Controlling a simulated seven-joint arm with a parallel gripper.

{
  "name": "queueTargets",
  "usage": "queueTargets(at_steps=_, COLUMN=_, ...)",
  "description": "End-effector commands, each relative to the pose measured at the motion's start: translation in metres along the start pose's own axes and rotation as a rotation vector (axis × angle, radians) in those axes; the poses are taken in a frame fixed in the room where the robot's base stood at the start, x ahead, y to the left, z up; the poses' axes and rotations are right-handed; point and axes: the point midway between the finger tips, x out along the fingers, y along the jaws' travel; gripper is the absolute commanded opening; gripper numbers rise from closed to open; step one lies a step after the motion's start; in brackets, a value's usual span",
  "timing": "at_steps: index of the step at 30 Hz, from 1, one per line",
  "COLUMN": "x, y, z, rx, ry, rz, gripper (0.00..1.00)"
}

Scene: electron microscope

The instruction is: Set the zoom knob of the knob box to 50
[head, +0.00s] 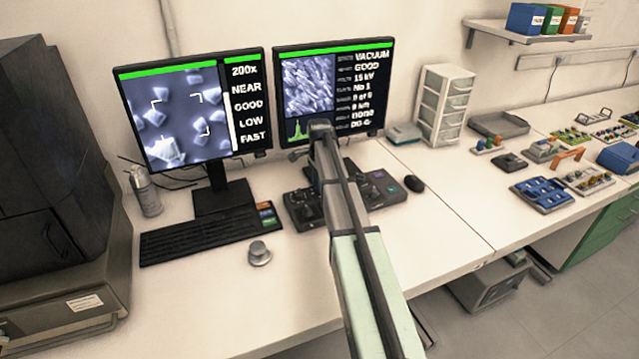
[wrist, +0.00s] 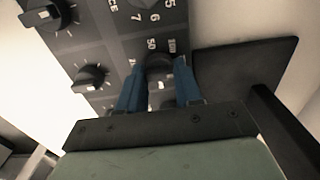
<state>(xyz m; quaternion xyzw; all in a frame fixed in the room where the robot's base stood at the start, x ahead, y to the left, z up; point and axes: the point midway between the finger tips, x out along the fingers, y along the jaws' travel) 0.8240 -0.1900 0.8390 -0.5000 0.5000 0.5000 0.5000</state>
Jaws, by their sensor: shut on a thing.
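The knob box (wrist: 108,57) is a dark grey panel with black knobs and white numbers in the wrist view. My gripper (wrist: 160,72) has blue fingers, one on each side of a black knob (wrist: 159,61), and is shut on it. The numbers 50 and 100 show just above this knob; its name label is hidden. A small pale mark shows between the fingers, but I cannot tell the setting. In the head view my arm covers my fingertips and the held knob. The left monitor (head: 190,105) reads 200x, NEAR, GOOD, LOW, FAST.
Other knobs (wrist: 88,78) sit close left of my fingers. A dark flat plate (wrist: 245,68) lies to the right. In the head view, the right monitor (head: 335,88) stands behind my arm. A keyboard (head: 200,235), a loose silver knob (head: 259,253) and a mouse (head: 414,183) lie on the desk.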

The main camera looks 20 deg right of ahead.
Motion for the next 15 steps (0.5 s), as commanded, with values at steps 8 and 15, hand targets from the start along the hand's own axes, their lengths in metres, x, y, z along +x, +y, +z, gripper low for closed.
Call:
queueTargets(at_steps=8, x=-0.0001, y=0.0000, z=0.0000, rx=0.000, ry=0.000, rz=0.000, gripper=0.04)
queueTargets(at_steps=15, x=-0.0002, y=0.0000, z=0.0000, rx=-0.037, ry=0.000, rz=0.000, gripper=0.04)
